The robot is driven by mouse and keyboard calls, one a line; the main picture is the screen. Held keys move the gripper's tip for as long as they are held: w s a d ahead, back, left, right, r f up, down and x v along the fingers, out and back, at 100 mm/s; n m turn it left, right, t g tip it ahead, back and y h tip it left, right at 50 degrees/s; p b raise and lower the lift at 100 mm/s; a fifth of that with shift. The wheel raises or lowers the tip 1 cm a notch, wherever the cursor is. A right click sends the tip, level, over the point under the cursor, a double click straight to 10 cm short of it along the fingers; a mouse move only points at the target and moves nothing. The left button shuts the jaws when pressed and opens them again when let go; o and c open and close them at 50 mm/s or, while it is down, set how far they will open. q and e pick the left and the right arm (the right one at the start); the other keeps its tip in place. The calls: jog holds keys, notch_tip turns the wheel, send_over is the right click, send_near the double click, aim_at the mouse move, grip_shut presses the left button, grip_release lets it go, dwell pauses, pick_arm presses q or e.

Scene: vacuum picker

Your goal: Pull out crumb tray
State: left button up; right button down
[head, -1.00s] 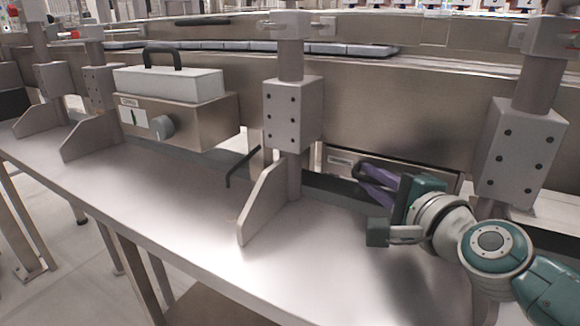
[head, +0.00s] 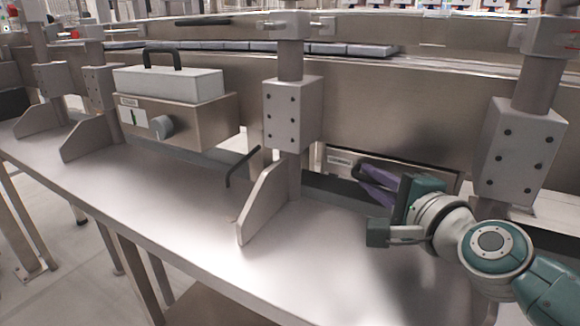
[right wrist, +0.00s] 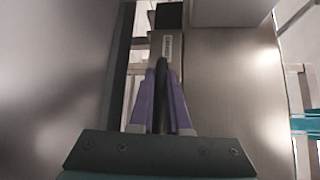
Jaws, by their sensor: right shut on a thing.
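The crumb tray appears to be the labelled metal front (head: 340,161) low under the steel machine, right of the middle bracket. My right gripper (head: 374,184) is at this front, with its purple fingers pointing at it. In the right wrist view, my right gripper (right wrist: 161,95) has its two purple fingers shut on a dark handle bar (right wrist: 161,72). The labelled front (right wrist: 168,45) shows beyond the fingers. In the head view the gripper hides most of the handle. How far the tray stands out of its slot is hard to tell. My left gripper is not in view.
A steel bench (head: 180,195) runs along the front, with clear room on it. A bracket post (head: 291,115) with a slanted foot stands left of the tray, another post (head: 520,150) right of it. A thin black bent handle (head: 241,165) sticks out left of the middle post.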

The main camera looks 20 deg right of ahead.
jog(key=shift+a, duration=0.1)
dwell(0.4)
jog(key=shift+s+a, duration=0.15)
jog(key=s+a+p, duration=0.1)
jog(key=s+a, duration=0.2)
jog(key=s+a+p, duration=0.2)
jog(key=s+a, duration=0.1)
jog(key=a, duration=0.1)
jog(key=shift+r, duration=0.15)
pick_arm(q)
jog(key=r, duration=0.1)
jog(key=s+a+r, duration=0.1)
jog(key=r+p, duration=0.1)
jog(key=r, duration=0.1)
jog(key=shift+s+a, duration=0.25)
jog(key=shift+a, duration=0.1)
pick_arm(e)
jog(key=s+a, duration=0.8)
jog(key=a, duration=0.1)
jog(key=shift+a, duration=0.3)
jog(key=shift+s, duration=0.1)
jog(key=c, duration=1.2)
grip_release()
jog(key=shift+o, duration=0.2)
